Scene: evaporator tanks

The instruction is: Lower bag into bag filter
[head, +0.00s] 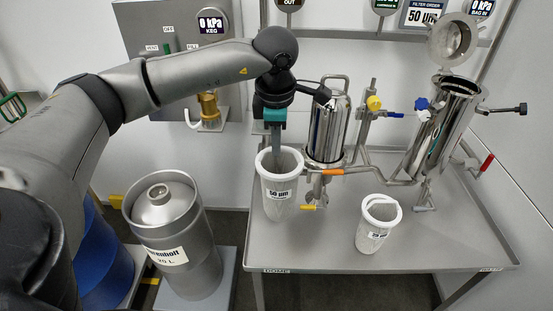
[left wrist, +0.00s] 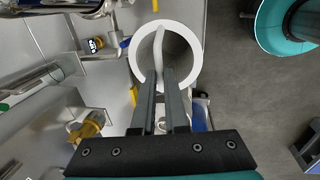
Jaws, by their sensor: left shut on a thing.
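A white filter bag labelled 50 µm (head: 279,198) hangs or stands upright at the table's left edge; I cannot tell if its bottom touches the table. My left gripper (head: 276,160) points down into its mouth and is shut on it. In the left wrist view, the white ring rim (left wrist: 196,45) shows a strap across the mouth, and the gripper fingers (left wrist: 161,80) meet at this strap. The open bag filter (head: 443,130) stands at the table's right, tilted, its round lid (head: 453,40) swung up behind the mouth. My right gripper is not in view.
A second, smaller white bag (head: 379,224) stands at the table's front. A closed steel housing (head: 327,130) and pipes with coloured valve handles (head: 374,103) lie between the held bag and the open filter. A steel keg (head: 176,240) stands left of the table (head: 318,252).

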